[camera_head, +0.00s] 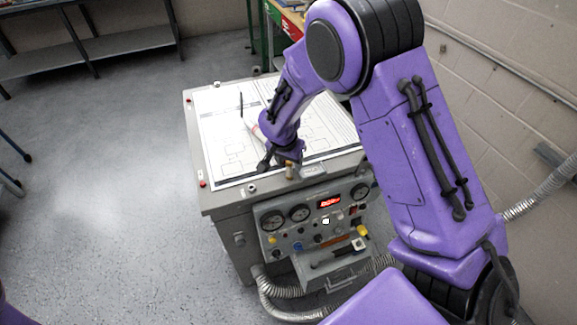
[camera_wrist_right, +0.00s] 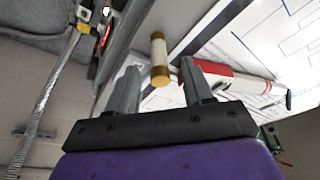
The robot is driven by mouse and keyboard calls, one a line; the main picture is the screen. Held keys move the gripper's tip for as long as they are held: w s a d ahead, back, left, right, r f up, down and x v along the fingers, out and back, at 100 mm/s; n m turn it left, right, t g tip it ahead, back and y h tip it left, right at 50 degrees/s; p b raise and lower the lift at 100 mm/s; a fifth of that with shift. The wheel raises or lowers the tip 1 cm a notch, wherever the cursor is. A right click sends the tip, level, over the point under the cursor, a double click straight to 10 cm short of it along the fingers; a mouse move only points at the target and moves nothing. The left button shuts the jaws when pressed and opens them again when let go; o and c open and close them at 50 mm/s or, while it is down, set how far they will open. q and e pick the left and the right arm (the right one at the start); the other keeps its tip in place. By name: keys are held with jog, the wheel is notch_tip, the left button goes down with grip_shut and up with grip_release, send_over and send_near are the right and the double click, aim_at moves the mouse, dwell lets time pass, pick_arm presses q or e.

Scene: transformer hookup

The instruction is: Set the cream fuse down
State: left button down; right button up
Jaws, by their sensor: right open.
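The cream fuse (camera_wrist_right: 158,55), a small cylinder with brass end caps, shows in the right wrist view at my fingertips. In the head view the fuse (camera_head: 289,170) looks upright at the front edge of the grey cabinet's top (camera_head: 228,193); I cannot tell whether its base touches the surface. My right gripper (camera_head: 278,161) is beside it. In the right wrist view the gripper (camera_wrist_right: 160,78) is open, with one finger on each side of the fuse's near end and a gap visible at both. My left gripper is out of view.
A printed diagram sheet (camera_head: 225,125) covers most of the cabinet top. A red and white tool (camera_wrist_right: 235,82) lies near the fuse. The front panel (camera_head: 318,236) carries gauges, knobs and a red display. A brick wall stands at the right.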

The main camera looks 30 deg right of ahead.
jog(key=shift+x, duration=1.25)
grip_shut()
jog(key=shift+r, duration=0.1)
